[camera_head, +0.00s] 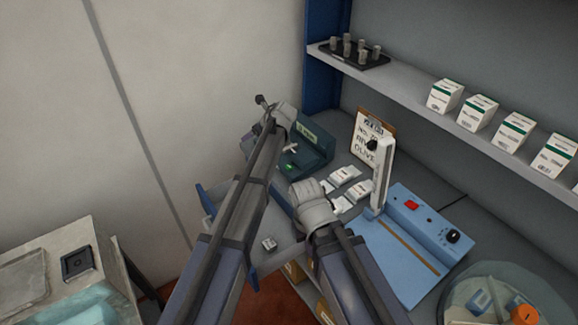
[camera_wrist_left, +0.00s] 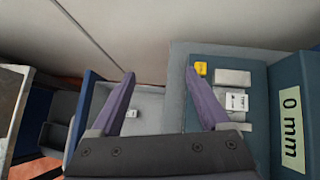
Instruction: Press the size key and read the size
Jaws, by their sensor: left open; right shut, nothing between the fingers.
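A dark green device (camera_head: 318,150) stands at the back of the bench, with a small pale green display and a lit green spot. In the left wrist view its pale display (camera_wrist_left: 290,125) reads "0 mm". A yellow piece (camera_wrist_left: 200,68), a grey block (camera_wrist_left: 233,77) and a white labelled piece (camera_wrist_left: 237,102) show beside it; I cannot tell which is the size key.
Several white packets (camera_head: 345,174) lie right of the device. A blue machine (camera_head: 415,235) with a red button and a white post stands further right. A clipboard (camera_head: 372,130) leans behind. A small white block (camera_head: 268,243) lies near the left edge. A shelf (camera_head: 420,103) runs above.

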